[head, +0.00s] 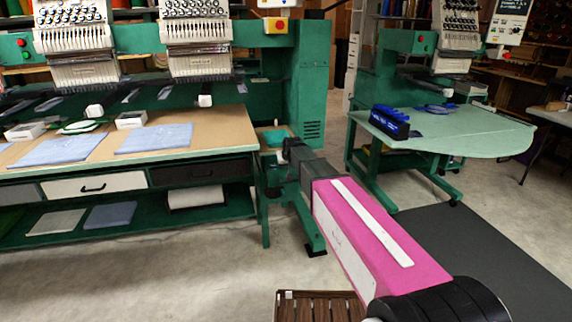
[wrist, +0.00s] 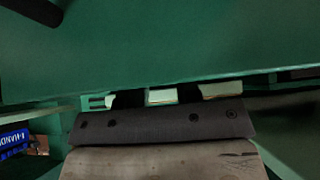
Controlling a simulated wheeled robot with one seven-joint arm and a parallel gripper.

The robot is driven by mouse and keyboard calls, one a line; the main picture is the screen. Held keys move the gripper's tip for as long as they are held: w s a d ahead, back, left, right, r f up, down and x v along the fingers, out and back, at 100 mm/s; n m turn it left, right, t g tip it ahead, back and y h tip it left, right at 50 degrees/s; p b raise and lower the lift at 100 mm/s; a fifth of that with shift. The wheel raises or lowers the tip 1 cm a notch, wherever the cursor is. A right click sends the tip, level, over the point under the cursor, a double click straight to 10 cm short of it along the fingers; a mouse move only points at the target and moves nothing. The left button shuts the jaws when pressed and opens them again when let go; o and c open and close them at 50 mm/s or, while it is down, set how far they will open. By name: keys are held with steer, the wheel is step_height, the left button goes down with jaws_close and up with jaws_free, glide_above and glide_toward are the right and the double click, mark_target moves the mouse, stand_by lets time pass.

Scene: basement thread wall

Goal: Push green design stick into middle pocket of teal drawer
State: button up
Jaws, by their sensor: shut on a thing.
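My gripper (head: 284,152) is at the end of my arm, beside the right end of the long work table, close to a small teal piece (head: 275,138) that may be part of the teal drawer. In the wrist view my dark gripper body (wrist: 160,126) lies close under a large teal surface (wrist: 160,50) that fills the upper half. Pale blocks with dark gaps show between them. The fingertips are hidden there. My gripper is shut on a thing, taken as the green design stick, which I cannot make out. The pockets are not clearly seen.
The work table (head: 225,137) with blue cloths and drawers stands at left under embroidery machines. A teal stand (head: 470,132) with a dark blue holder (head: 389,121) is at right. A slatted wooden thing (head: 318,306) lies below my arm. Floor between is clear.

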steer(key=o, duration=0.9)
steer(key=v, duration=1)
steer(key=s+d+f+m+g, duration=0.1)
steer(key=s+d+f+g, duration=0.1)
steer(key=s+d+f, duration=0.4)
steer(key=s+d+f+m+g+h, duration=0.1)
steer(key=s+d+f+g, duration=0.1)
steer(key=s+d+f, duration=0.5)
steer(key=s+d+f+m+g+h, duration=0.1)
steer(key=s+d+f+g, duration=0.2)
steer(key=s, duration=1.1)
steer(key=shift+d+f, duration=0.65)
steer(key=shift+d, duration=0.25)
steer(key=shift+d+f, duration=0.6)
steer(key=shift+d, duration=0.25)
steer(key=shift+d+f, duration=0.65)
steer(key=shift+d, duration=0.25)
